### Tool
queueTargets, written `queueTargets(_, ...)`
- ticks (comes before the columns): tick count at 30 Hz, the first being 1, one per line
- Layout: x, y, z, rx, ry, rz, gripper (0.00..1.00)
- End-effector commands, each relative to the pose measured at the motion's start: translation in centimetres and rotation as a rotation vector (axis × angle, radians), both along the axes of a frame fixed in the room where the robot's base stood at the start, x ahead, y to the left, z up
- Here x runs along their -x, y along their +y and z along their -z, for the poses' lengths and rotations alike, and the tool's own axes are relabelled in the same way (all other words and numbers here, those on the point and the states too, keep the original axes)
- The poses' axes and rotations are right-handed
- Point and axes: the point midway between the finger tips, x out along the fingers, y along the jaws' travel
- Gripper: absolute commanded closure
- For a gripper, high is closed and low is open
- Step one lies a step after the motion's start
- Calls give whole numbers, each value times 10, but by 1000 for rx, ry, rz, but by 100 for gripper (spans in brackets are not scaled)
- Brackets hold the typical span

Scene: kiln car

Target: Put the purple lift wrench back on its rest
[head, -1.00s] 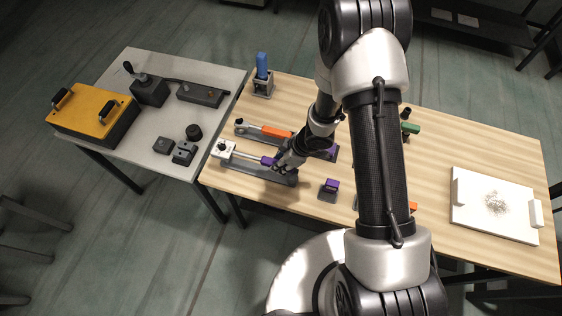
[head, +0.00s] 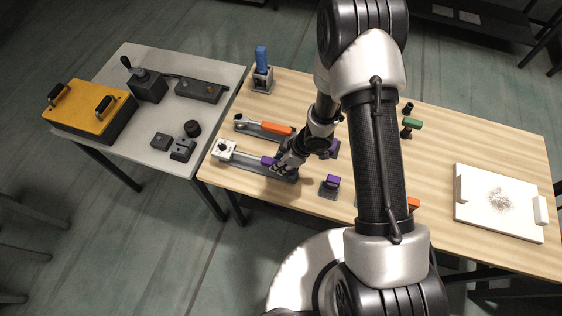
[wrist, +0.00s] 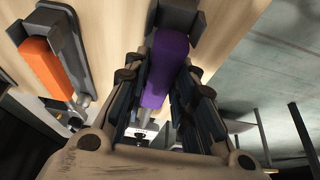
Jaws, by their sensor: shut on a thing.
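The purple lift wrench (head: 268,161) lies along a long dark grey rest (head: 250,168) at the left end of the wooden table, its shaft running to a white block (head: 224,150). My gripper (head: 277,167) is at its purple handle. In the wrist view the purple handle (wrist: 167,66) is between the two fingers of my gripper (wrist: 160,100), which are shut on it. The handle's far end is at a grey bracket (wrist: 178,18); I cannot tell whether it is fully seated. My fingers hide part of the handle in the head view.
An orange-handled wrench (head: 277,128) lies on a parallel rest just behind. A small purple-topped block (head: 331,184) stands to the right. A blue-handled piece (head: 262,60) stands at the back. A white tray (head: 500,230) is far right. My arm hides the table's middle.

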Motion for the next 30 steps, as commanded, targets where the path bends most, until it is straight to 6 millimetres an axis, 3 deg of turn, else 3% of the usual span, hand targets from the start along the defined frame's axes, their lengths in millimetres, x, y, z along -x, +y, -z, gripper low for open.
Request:
queueTargets(6,-1,0,7,-1,-2,-1,100)
queueTargets(7,-1,0,7,-1,-2,-1,75)
queueTargets(17,0,0,6,-1,0,0,53)
queueTargets(30,0,0,7,1,1,0,52)
